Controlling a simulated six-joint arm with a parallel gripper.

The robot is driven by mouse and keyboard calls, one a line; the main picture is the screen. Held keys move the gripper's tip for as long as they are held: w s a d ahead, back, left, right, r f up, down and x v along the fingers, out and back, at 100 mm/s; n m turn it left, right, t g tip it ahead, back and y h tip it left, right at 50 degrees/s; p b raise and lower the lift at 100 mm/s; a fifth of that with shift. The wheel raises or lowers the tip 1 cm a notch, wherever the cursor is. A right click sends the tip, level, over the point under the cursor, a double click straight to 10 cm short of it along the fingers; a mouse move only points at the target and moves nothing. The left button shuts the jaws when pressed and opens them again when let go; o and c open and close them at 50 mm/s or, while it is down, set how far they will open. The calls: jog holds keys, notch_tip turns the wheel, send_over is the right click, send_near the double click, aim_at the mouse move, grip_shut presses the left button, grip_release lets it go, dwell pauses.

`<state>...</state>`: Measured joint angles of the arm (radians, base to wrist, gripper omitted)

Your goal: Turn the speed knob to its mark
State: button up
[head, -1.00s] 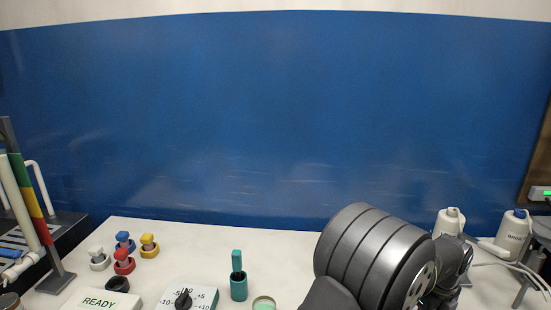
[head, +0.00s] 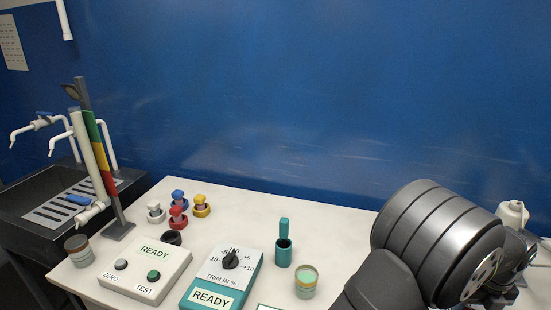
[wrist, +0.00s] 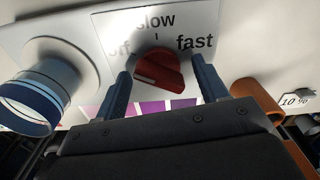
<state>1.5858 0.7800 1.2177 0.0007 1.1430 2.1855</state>
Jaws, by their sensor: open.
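The red speed knob (wrist: 158,70) shows in the wrist view on a white panel (wrist: 205,20) printed "off", "slow" and "fast". A short tick stands under "slow". I cannot tell clearly which way the knob points. My gripper (wrist: 161,76) is open, with one blue finger on each side of the knob. Whether the fingers touch it is not clear. In the head view my arm covers the lower right, and the speed knob and my fingertips are not visible.
In the wrist view a blue-ringed cylinder (wrist: 28,108) stands left of the knob and an orange curved part (wrist: 257,99) right. In the head view a teal trim box (head: 222,277), a READY box (head: 146,268) and a jar (head: 306,283) stand on the white table.

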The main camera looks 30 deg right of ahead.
jog(key=shift+o, duration=0.3)
jog(key=shift+a+r+n, duration=0.1)
jog(key=shift+r+n, duration=0.4)
jog(key=shift+n, duration=0.2)
jog(key=s+a+r+n+t+h, duration=0.1)
jog(key=a+r+n+h, duration=0.15)
jog(key=r+n, duration=0.8)
jog(key=a+r+n+h, duration=0.2)
jog(key=a+r+n, duration=0.25)
jog(key=n, duration=1.15)
jog(key=x, duration=1.7)
jog(key=shift+s+d+f, duration=0.2)
jog(key=shift+d+f, duration=0.05)
jog(key=shift+d, duration=0.1)
jog(key=c, duration=1)
